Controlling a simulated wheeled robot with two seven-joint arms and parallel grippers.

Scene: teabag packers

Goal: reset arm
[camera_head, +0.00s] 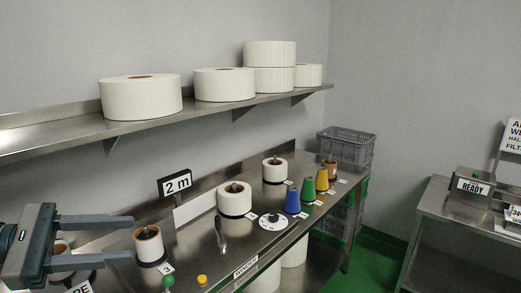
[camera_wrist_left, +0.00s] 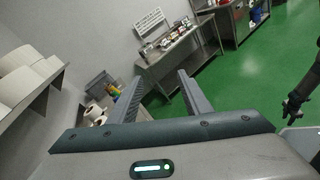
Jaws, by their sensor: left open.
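My left gripper (camera_head: 112,239) comes in at the lower left of the head view. Its two fingers are apart with nothing between them, above the near left end of the steel bench (camera_head: 193,249).
A wall shelf (camera_head: 56,135) with large white rolls (camera_head: 140,98) runs above the bench. Blue (camera_head: 292,202), green (camera_head: 308,190) and yellow (camera_head: 322,181) thread cones stand on the bench. Green floor (camera_wrist_left: 245,83) is clear.

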